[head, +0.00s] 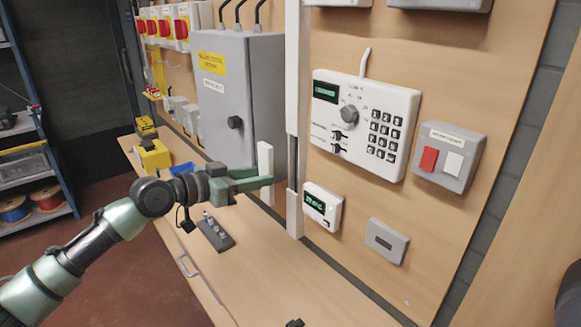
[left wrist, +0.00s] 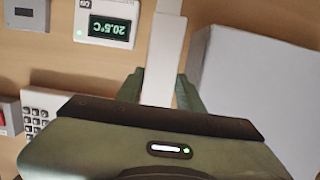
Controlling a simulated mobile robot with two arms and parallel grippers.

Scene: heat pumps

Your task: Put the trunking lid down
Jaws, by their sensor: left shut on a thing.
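The trunking lid (head: 265,160) is a short white strip, held upright in front of the board. My left gripper (head: 268,182) is shut on it, and the lid sticks out above and below the fingers. In the left wrist view the lid (left wrist: 161,62) stands between the two fingertips (left wrist: 160,92). The white trunking (head: 297,65) runs down the board just right of the lid, with a dark open stretch in its lower part. The lid appears apart from it. My right gripper is not in view.
A grey control cabinet (head: 238,100) stands close behind the lid on the left. A thermostat display (head: 322,207) is right of the trunking. On the bench (head: 265,285) lie a dark block with pegs (head: 215,234) and a blue bin (head: 182,169); the front stretch is mostly clear.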

